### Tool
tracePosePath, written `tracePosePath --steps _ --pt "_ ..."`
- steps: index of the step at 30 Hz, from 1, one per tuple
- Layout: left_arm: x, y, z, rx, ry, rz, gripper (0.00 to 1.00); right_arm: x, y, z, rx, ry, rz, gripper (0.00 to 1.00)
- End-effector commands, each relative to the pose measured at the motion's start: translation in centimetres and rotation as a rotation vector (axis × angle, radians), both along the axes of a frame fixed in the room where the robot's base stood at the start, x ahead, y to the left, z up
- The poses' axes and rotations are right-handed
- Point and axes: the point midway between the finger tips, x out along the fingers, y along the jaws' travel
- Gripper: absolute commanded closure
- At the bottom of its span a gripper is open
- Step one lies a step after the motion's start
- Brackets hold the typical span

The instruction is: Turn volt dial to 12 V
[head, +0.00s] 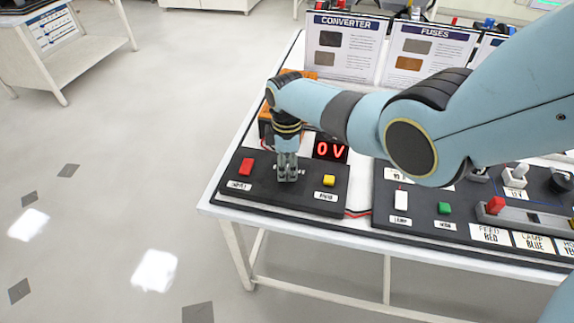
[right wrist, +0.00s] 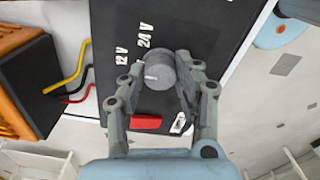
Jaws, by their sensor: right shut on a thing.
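My right gripper (head: 287,176) points down at the black supply panel (head: 262,198). In the right wrist view its fingers are closed around the round grey volt dial (right wrist: 155,70). A pale mark shows on the dial's face. The labels 12 V (right wrist: 121,57) and 24 V (right wrist: 145,36) are printed beside the dial. The dial is largely hidden by the fingers in the head view. The red display (head: 330,149) behind the gripper reads 0 V. My left gripper is not in view.
A red switch (head: 247,166) lies left of the gripper and a yellow button (head: 329,180) right of it. Another control panel (head: 420,226) stands to the right. An orange and black box (right wrist: 28,75) with cables is beside the panel. Upright signs (head: 343,48) stand behind.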

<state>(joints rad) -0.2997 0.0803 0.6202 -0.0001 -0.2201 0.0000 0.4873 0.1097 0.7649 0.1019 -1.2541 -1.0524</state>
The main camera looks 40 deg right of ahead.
Motion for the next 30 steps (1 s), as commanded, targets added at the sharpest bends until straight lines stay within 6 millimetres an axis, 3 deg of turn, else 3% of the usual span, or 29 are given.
tracePosePath --steps 1,2,6,14,19,23,30 --pt "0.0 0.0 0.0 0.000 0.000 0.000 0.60 0.0 0.0 0.0 0.001 0.000 0.000 1.00" --pt "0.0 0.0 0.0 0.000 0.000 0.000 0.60 0.0 0.0 0.0 0.001 0.000 0.000 0.64" --pt "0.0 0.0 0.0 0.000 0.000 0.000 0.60 0.0 0.0 0.0 0.001 -0.001 -0.001 0.46" --pt "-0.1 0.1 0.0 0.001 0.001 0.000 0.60 0.0 0.0 0.0 0.000 0.000 -0.001 0.45" --pt "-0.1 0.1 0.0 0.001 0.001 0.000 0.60 0.1 0.0 1.1 0.001 -0.003 -0.001 0.45" --pt "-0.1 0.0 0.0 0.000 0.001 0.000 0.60 0.1 0.0 3.1 -0.001 -0.004 -0.001 0.45" --pt "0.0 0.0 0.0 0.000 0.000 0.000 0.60 0.1 0.0 8.5 -0.001 -0.004 0.000 0.45"
